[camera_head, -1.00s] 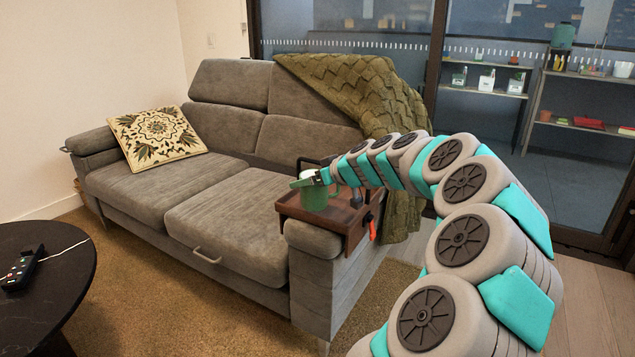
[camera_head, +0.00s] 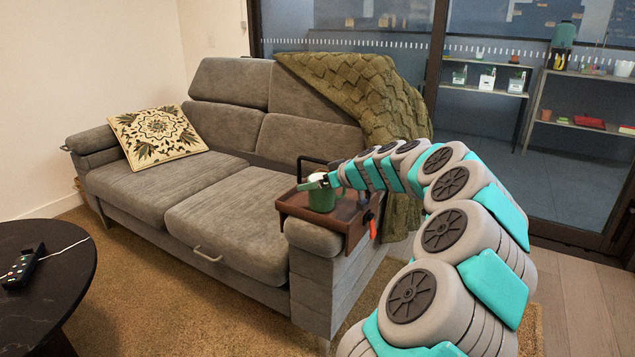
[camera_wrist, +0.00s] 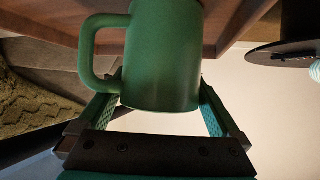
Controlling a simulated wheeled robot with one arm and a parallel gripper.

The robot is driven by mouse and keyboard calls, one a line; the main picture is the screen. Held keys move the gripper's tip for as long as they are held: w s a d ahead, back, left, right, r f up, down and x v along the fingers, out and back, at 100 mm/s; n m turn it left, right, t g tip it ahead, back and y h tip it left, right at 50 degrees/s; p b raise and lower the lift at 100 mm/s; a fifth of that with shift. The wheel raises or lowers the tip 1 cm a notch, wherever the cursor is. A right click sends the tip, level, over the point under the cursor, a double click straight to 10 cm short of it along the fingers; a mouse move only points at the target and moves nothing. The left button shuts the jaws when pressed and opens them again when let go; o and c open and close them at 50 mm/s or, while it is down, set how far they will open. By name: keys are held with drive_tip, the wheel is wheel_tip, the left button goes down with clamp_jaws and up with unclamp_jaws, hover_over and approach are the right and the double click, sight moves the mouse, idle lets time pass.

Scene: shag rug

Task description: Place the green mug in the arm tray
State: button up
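The green mug (camera_head: 320,199) stands upright on the brown wooden arm tray (camera_head: 345,216) on the sofa's right armrest. It looks in contact with the tray, though its base is out of frame in the wrist view. My gripper (camera_head: 318,181) is at the mug's upper part. In the wrist view, which is upside down, the two teal fingers (camera_wrist: 160,102) lie against opposite sides of the mug (camera_wrist: 163,55) near its rim. The handle points left there. The fingertips are partly hidden by the mug.
A dark bracket (camera_head: 310,162) rises at the tray's back edge, and an orange item (camera_head: 373,229) hangs at its right side. The grey sofa (camera_head: 210,210) carries a patterned cushion (camera_head: 158,138) and an olive knitted blanket (camera_head: 360,92). A black round table (camera_head: 55,285) holds a remote.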

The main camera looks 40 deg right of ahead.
drive_tip(key=shift+r+p, duration=0.25)
drive_tip(key=shift+p, duration=0.15)
drive_tip(key=b+v, duration=0.1)
drive_tip(key=v, duration=1)
drive_tip(key=shift+s, duration=0.45)
drive_tip(key=shift+r, duration=0.1)
drive_tip(key=s+a+f+n+g+y, duration=0.1)
drive_tip(key=a+g+y, duration=0.1)
drive_tip(key=a, duration=1.1)
drive_tip(key=s+a+f+n+g+y, duration=0.1)
drive_tip(key=a+f+g+y, duration=0.15)
drive_tip(key=a, duration=0.95)
drive_tip(key=s+a+f+g+h, duration=0.1)
drive_tip(key=s+a+f+g, duration=0.3)
drive_tip(key=s+a, duration=0.6)
drive_tip(key=s+a+f+m+g+h, duration=0.1)
drive_tip(key=s+f, duration=0.3)
drive_tip(key=s, duration=0.6)
drive_tip(key=s+a+f+m+g+h, duration=0.1)
drive_tip(key=s+f+m+g+h, duration=0.1)
drive_tip(key=s, duration=0.9)
wheel_tip(320, 180, down, 3)
drive_tip(key=shift+f+g+h, duration=0.1)
drive_tip(key=shift+g+h, duration=0.65)
drive_tip(key=shift+g, duration=0.5)
